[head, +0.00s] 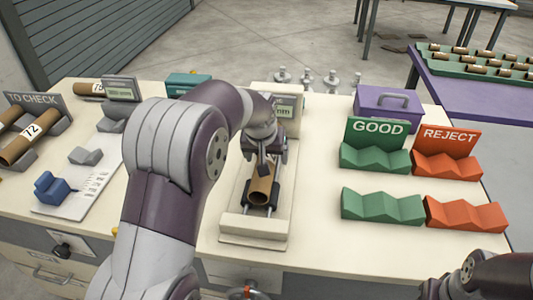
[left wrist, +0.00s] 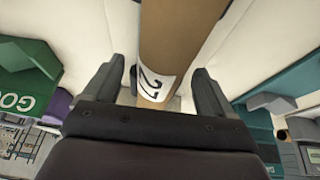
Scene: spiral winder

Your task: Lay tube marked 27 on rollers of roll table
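The brown cardboard tube (head: 261,188) lies on the roll table (head: 255,230), between dark rollers, with its open end towards me. In the left wrist view the tube (left wrist: 178,30) bears a white label reading 27. My left gripper (head: 264,165) is just above the tube's far part. In the left wrist view its two fingers (left wrist: 158,72) stand apart on either side of the tube, with a visible gap at the left. The gripper hides part of the tube and rollers. My right arm shows at the lower right; its fingertips are not clear.
Green GOOD cradles (head: 375,158) and orange REJECT cradles (head: 448,165) stand at right, before a purple box (head: 388,103). A TO CHECK rack (head: 40,105) holds tubes, one marked 72, at left. A blue block (head: 52,188) sits nearby.

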